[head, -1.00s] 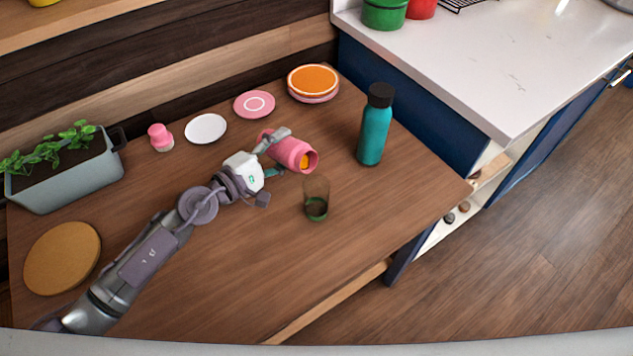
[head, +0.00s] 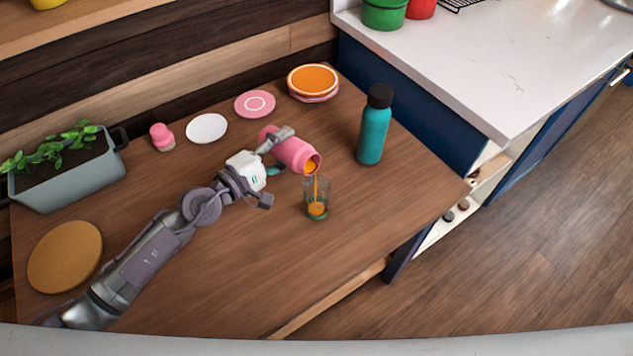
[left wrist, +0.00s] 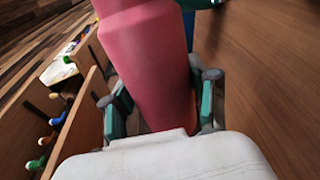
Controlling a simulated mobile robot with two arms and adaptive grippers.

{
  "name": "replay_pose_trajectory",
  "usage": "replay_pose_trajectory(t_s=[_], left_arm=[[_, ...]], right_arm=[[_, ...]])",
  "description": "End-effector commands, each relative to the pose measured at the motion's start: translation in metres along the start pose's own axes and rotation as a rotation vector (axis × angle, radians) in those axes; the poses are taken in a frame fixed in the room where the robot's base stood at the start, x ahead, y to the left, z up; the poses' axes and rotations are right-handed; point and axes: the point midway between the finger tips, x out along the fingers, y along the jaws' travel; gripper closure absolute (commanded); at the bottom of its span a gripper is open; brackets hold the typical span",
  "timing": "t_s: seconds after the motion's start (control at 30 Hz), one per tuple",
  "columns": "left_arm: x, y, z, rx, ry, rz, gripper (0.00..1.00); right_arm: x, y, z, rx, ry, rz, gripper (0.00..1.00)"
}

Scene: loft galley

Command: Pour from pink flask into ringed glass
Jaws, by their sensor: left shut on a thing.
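The pink flask (head: 292,151) is tilted, its open mouth facing down to the right. My left gripper (head: 278,152) is shut around its body and holds it above the table. The flask also fills the middle of the left wrist view (left wrist: 150,60), between the two fingers (left wrist: 160,108). An orange stream runs from the flask's mouth into the ringed glass (head: 316,199), a clear greenish tumbler upright on the table. Some orange liquid shows in the bottom of the glass. My right gripper is in neither view.
A teal bottle with a black cap (head: 374,125) stands right of the glass. Plates (head: 207,128), a pink lidded item (head: 162,137) and a planter (head: 70,170) line the back. A round cork mat (head: 65,256) lies at left. The table (head: 250,270) is clear in front.

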Motion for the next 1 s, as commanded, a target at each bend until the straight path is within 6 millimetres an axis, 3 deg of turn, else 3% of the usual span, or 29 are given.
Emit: replay_pose_trajectory(t_s=[1.0], left_arm=[[0.0002,-0.0020,0.0014,0.109,0.007,0.002,0.84]], right_arm=[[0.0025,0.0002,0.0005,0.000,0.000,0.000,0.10]])
